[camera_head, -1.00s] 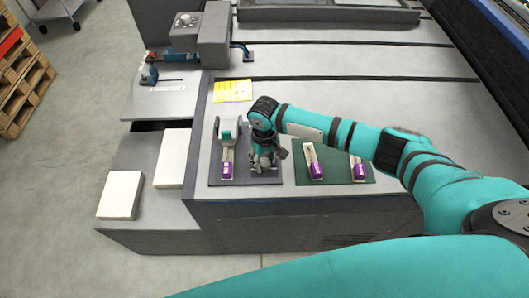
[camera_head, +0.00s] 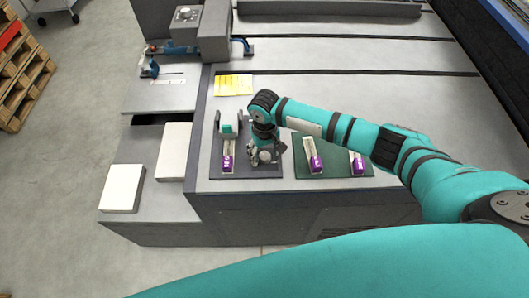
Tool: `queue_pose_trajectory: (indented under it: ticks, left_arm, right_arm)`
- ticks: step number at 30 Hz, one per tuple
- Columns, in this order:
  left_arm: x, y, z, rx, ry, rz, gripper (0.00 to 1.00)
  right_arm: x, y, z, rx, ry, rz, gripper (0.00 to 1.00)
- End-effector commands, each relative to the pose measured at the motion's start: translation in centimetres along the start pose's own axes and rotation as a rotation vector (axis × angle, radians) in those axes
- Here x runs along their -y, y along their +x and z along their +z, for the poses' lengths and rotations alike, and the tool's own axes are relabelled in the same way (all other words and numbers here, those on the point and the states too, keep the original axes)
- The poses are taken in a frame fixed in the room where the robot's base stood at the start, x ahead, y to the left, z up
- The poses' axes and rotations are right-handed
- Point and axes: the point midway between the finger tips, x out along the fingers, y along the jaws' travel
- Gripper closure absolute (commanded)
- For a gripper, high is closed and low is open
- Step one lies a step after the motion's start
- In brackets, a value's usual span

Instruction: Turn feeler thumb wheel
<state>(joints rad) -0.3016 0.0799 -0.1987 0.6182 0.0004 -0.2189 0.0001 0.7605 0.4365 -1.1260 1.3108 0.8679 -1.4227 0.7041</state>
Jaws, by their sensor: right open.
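My right gripper (camera_head: 266,160) points down over the right half of a dark mat (camera_head: 233,171) on the bench, its jaws open and small in the picture. Left of it on the mat stands a grey fixture with a teal block (camera_head: 228,130) and a pale strip with a purple end (camera_head: 228,164). I cannot make out a thumb wheel; whatever lies under the gripper is hidden. A green mat (camera_head: 334,169) to the right holds a purple-ended unit (camera_head: 313,158) and a second one (camera_head: 357,163), partly behind my right arm. My left gripper is out of view.
Yellow sheets (camera_head: 233,85) lie behind the dark mat. Two white blocks, one nearer (camera_head: 122,188) and one farther (camera_head: 174,151), rest on a lower ledge at left. A grey machine with blue parts (camera_head: 214,30) stands at the back left. The bench behind my arm is clear.

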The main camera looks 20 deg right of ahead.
Motion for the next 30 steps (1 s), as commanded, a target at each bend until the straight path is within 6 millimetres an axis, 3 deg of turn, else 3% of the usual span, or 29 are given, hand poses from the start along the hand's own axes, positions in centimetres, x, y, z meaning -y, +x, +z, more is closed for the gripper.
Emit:
queue_pose_trajectory:
  ticks: [15, 21, 30]
  left_arm:
    - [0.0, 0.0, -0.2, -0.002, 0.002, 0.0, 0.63]
    - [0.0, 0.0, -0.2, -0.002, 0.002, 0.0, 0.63]
    - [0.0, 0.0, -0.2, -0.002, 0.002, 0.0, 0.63]
  right_arm:
    - [0.0, -9.8, -0.1, -0.005, 0.0, -0.002, 0.4]
    - [0.0, -11.4, -0.1, -0.004, 0.001, -0.002, 0.4]
    - [0.0, -11.5, -0.1, -0.003, 0.001, -0.001, 0.4]
